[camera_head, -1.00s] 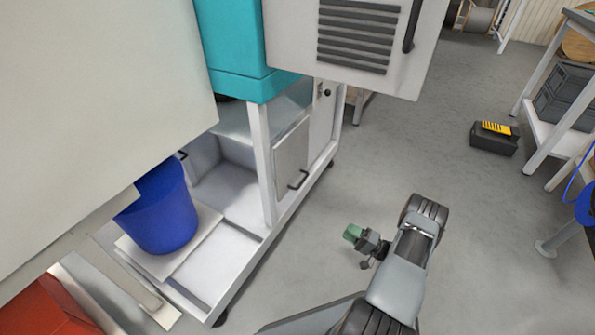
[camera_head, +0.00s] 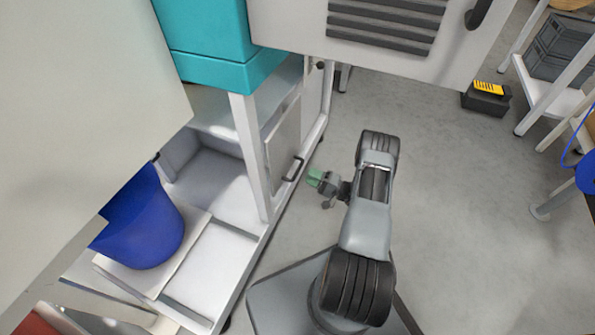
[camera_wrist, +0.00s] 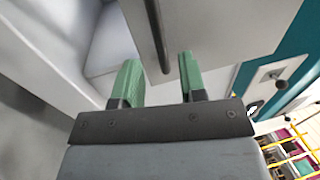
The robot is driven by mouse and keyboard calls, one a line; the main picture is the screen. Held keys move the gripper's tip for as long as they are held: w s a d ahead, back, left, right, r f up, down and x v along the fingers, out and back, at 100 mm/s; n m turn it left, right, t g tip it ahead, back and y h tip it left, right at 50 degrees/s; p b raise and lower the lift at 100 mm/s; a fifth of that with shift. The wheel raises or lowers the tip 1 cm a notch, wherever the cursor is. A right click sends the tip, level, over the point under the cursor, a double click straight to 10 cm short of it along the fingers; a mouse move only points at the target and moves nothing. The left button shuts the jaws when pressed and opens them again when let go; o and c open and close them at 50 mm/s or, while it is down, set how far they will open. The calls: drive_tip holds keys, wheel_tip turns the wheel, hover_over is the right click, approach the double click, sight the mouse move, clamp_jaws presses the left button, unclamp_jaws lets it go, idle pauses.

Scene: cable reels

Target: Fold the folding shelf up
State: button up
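A light grey panel (camera_head: 283,138) hangs upright in the side of the white-framed unit and looks like the folding shelf, though I cannot be sure. A dark bar handle (camera_head: 294,168) sits near its lower edge. My gripper (camera_head: 316,178), with green fingers, is just right of this handle in the head view. In the wrist view my gripper (camera_wrist: 160,80) is open, its two green fingers apart. A dark bar, seemingly the handle (camera_wrist: 156,32), runs down into the gap between them. I cannot tell whether it touches either finger.
A blue bucket (camera_head: 144,222) stands on a pale board inside the unit's base. A teal housing (camera_head: 205,40) and a slatted white door (camera_head: 370,30) overhang above. A black and yellow box (camera_head: 487,98) is on the floor. Grey floor right of my arm is clear.

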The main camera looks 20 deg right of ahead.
sight(298, 169)
drive_tip(key=shift+b+x, duration=0.5)
drive_tip(key=shift+x, duration=2.45)
clamp_jaws()
